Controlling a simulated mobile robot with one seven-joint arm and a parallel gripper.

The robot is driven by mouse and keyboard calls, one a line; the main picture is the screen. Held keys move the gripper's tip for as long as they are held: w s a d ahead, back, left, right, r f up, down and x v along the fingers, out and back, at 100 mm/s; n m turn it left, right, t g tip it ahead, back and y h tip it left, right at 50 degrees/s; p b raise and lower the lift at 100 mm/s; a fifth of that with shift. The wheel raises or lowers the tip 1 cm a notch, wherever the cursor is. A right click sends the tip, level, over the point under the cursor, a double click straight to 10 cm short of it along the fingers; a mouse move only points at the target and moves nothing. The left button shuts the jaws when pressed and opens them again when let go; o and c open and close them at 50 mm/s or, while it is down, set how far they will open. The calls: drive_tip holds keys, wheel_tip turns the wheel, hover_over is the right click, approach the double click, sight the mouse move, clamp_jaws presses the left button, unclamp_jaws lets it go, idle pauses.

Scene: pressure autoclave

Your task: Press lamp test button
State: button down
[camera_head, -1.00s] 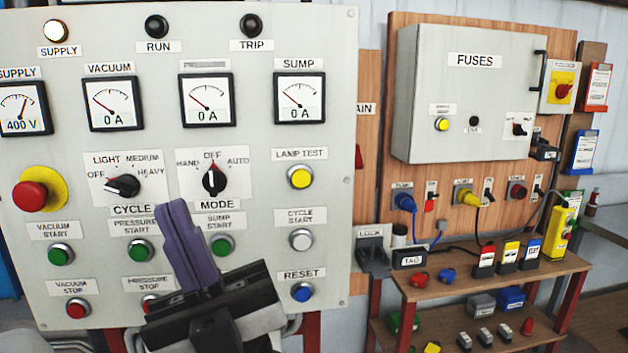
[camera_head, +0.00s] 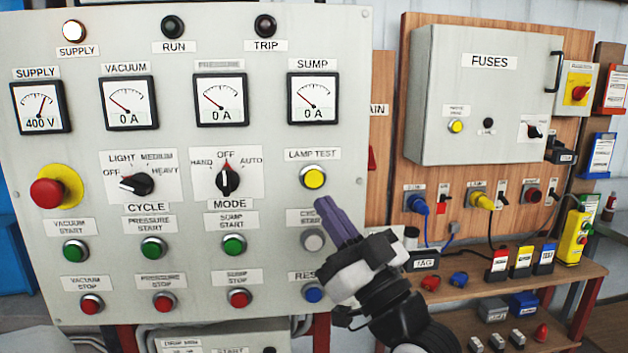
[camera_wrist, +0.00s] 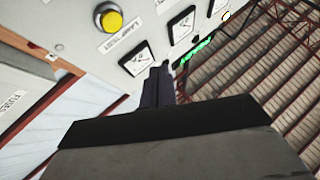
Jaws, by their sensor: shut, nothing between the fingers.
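The lamp test button (camera_head: 313,177) is a yellow round push button in a metal ring on the grey control panel (camera_head: 190,265), under a "LAMP TEST" label. In the wrist view the yellow button (camera_wrist: 112,21) shows at the upper left, left of the fingers. My gripper (camera_head: 326,203) has purple fingers, closed together and empty. In the head view its tips are just below and slightly right of the yellow button, apart from it in the picture. My gripper also shows in the wrist view (camera_wrist: 158,72), pointing toward the panel. The fingers and wrist partly cover the cycle start and reset buttons.
The white cycle start button (camera_head: 312,240) and blue reset button (camera_head: 312,292) lie below. The mode selector (camera_head: 228,181) is to the left. A fuse box (camera_head: 480,95) and a shelf (camera_head: 560,285) with plugs and tags stand to the right.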

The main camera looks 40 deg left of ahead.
sight(308, 174)
drive_tip(key=shift+w+a, duration=0.1)
drive_tip(key=shift+a, duration=0.05)
drive_tip(key=shift+w+a+b, duration=0.25)
drive_tip(key=shift+w+a, duration=1.15)
drive_tip(key=shift+a, duration=0.25)
drive_tip(key=shift+w+a+b, duration=0.2)
drive_tip(key=shift+w+a, duration=1.15)
drive_tip(key=shift+a, duration=0.25)
drive_tip(key=shift+a, duration=0.1)
drive_tip(key=shift+w+a+b, duration=0.25)
drive_tip(key=shift+w+b, duration=0.05)
drive_tip(key=shift+b, duration=0.05)
drive_tip(key=shift+w+a, duration=0.3)
idle(0.6)
drive_tip(key=shift+s, duration=0.1)
drive_tip(key=shift+s+d+b, duration=0.35)
drive_tip(key=shift+s+d, duration=0.15)
drive_tip(key=shift+d, duration=0.1)
drive_tip(key=shift+d, duration=0.1)
